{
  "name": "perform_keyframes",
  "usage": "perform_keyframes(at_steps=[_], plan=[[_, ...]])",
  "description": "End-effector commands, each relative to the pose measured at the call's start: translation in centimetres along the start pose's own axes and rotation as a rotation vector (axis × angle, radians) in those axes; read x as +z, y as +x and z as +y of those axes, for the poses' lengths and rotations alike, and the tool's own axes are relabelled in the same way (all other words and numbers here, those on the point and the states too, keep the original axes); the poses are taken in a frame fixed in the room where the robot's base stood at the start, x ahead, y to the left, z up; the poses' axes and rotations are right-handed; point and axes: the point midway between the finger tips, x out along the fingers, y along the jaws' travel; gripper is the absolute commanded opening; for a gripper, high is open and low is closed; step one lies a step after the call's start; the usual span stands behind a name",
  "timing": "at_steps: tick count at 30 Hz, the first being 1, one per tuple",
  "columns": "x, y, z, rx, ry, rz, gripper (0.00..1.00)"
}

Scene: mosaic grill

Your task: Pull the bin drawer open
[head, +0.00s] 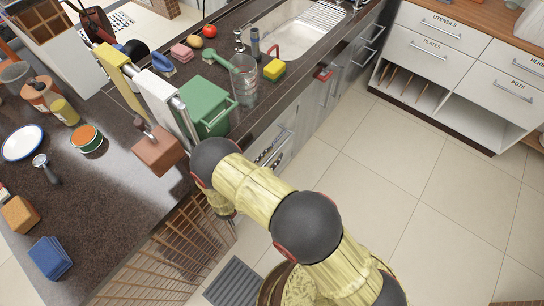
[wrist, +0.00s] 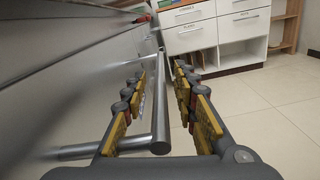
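In the wrist view, a round metal bar handle (wrist: 160,112) stands off a grey cabinet front (wrist: 75,95) on a short post. I take this front to be the bin drawer; no label on it is readable. My gripper (wrist: 159,76) reaches along the bar, with its yellow-padded fingers on either side of it. Gaps show between the bar and both fingers, so the gripper is open around the handle and not clamped. In the head view my arm hides the gripper and most of this front.
White drawers (head: 430,55) with labels stand across a clear tiled floor (head: 420,190). A dark counter (head: 110,215) carries a green box (head: 205,105), a brown block (head: 158,152) and dishes. A wooden rack (head: 185,255) and a grey floor grate (head: 235,282) lie near my arm.

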Motion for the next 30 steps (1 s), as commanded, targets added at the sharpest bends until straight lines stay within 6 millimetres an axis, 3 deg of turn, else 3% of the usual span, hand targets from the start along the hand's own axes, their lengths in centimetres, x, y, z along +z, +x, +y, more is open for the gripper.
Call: perform_keyframes(at_steps=[16, 30], plan=[[-0.01, -0.04, -0.01, 0.0, 0.0, 0.0, 0.01], [-0.02, -0.04, -0.02, 0.0, 0.0, 0.0, 0.0]])
